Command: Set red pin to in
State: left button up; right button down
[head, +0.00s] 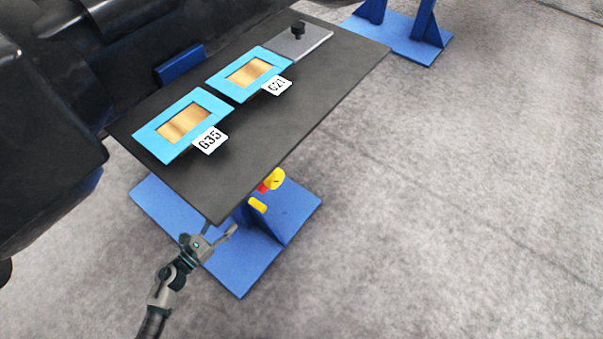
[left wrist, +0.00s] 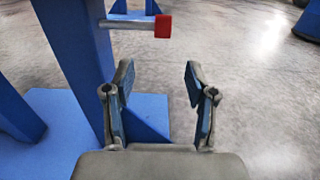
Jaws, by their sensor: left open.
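The red pin (left wrist: 163,26) shows in the left wrist view as a red cap on a bare metal rod. The rod sticks out to the right from a blue post (left wrist: 77,45). In the head view a small red part (head: 263,187) shows under the table edge, beside yellow parts; I cannot tell whether it is the same pin. My left gripper (head: 218,233) is low, near the table's front corner. In the left wrist view its two fingers (left wrist: 159,85) are apart with nothing between them, and the red cap lies beyond them, above the gap. My right gripper is not in view.
A dark table (head: 270,125) carries two blue-framed plates, labelled G35 (head: 149,138) and G21 (head: 222,83), and a grey plate (head: 312,42) with a black knob. A blue base (head: 235,270) stands below. Yellow parts (head: 275,179) jut out underneath. Grey floor is clear at right.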

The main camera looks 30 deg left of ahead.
aim_at(258, 189)
pick_arm(q)
jog(key=w, duration=0.5)
jog(key=w+d+b, duration=0.1)
jog(key=w, duration=1)
jog(key=shift+d+r+b, duration=0.15)
jog(key=shift+d+b, duration=0.1)
jog(key=shift+b, duration=0.05)
jog(key=shift+w+d+r, duration=0.1)
jog(key=shift+w+d, duration=0.05)
jog(key=shift+w, duration=0.55)
grip_shut()
